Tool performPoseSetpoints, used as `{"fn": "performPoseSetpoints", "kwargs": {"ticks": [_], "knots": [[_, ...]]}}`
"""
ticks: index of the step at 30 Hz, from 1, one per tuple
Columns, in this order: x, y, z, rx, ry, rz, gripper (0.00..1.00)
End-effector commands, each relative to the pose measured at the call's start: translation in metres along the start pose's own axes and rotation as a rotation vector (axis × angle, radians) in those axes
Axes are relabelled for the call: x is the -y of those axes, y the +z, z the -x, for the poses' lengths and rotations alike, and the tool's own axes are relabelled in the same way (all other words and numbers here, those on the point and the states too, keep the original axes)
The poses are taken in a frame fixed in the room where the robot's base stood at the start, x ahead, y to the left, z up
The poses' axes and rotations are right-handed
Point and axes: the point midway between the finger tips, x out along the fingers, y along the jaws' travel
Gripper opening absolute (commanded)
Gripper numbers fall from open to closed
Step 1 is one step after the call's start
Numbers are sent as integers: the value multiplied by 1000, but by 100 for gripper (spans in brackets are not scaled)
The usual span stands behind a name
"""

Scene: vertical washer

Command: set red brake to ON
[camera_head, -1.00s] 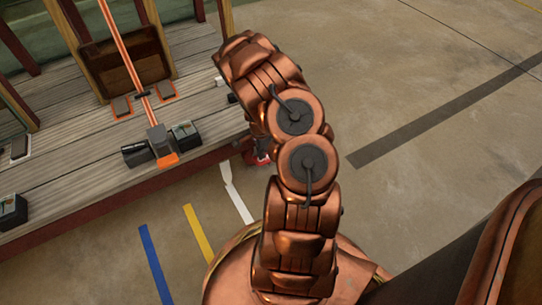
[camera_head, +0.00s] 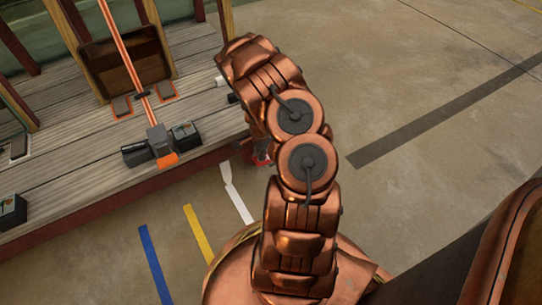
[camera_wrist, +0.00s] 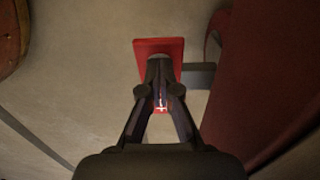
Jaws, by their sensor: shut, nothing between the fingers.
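The red brake (camera_wrist: 158,47) shows in the wrist view as a red plate at the upper middle, beside the dark red edge of the platform. My gripper (camera_wrist: 160,66) is shut, with its fingertips in front of the red plate, and covers most of its middle. I cannot tell if the fingertips touch it. A small white mark on red shows between the finger links. In the head view a bit of the red brake (camera_head: 262,160) shows below the platform edge, left of my arm. My arm hides the rest, and the ON marking cannot be read.
A dark red beam (camera_wrist: 268,85) fills the right of the wrist view. A grey bracket (camera_wrist: 198,76) stands right of the red plate. In the head view the wooden platform (camera_head: 80,165) holds dark boxes and a brown bin (camera_head: 125,65). Open floor lies to the right.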

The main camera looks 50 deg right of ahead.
Motion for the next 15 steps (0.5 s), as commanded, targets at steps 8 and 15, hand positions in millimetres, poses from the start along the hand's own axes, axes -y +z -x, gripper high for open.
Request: {"fn": "performPoseSetpoints", "kwargs": {"ticks": [8, 15], "knots": [[0, 0, -4, 0, 0, 0, 0], [0, 0, -7, 0, 1, 0, 0]]}}
